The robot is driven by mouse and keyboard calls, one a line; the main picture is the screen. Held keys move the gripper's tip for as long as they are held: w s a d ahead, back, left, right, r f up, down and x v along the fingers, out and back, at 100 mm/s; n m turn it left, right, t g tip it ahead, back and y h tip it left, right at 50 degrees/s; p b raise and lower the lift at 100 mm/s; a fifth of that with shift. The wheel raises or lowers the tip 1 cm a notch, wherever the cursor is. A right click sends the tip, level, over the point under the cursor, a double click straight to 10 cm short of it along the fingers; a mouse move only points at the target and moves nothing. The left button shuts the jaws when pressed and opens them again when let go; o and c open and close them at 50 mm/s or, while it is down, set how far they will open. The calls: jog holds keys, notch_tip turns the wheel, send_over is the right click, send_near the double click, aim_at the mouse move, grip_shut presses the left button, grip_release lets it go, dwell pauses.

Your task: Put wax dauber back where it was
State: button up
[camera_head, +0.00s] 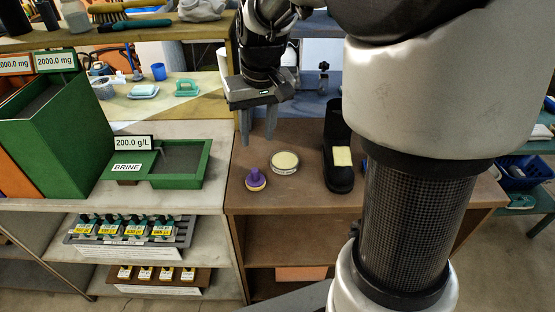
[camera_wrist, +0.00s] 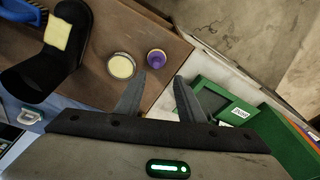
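The wax dauber, a purple knob on a pale round base (camera_head: 255,180), stands on the brown bench top near its front left. It also shows in the wrist view (camera_wrist: 156,58), just beyond the gap between my fingers. A round tin of pale wax (camera_head: 284,162) sits beside it, to its right and slightly behind; the wrist view shows it too (camera_wrist: 121,66). My gripper (camera_head: 258,140) is open and empty, pointing down above the bench, behind and above the dauber. Its spread fingers also show in the wrist view (camera_wrist: 160,84).
A black boot (camera_head: 338,150) with a yellow cloth (camera_head: 342,156) on it stands right of the tin. A green brine tray (camera_head: 180,163) and a tall green bin (camera_head: 62,130) stand on the left counter. A wooden shelf (camera_head: 160,32) runs behind.

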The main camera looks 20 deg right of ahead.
jog(key=s+r+t, duration=0.1)
jog(key=s+r, duration=0.2)
jog(key=s, duration=0.6)
jog(key=s+r+t, duration=0.2)
jog(key=s+r, duration=0.1)
jog(key=s, duration=0.7)
jog(key=shift+s+r+m+t, duration=0.2)
jog(key=shift+r+m+t, duration=0.1)
jog(key=shift+r, duration=0.05)
notch_tip(320, 180, up, 4)
jog(key=p, duration=0.3)
jog(key=shift+f+p, duration=0.1)
jog(key=shift+p, duration=0.3)
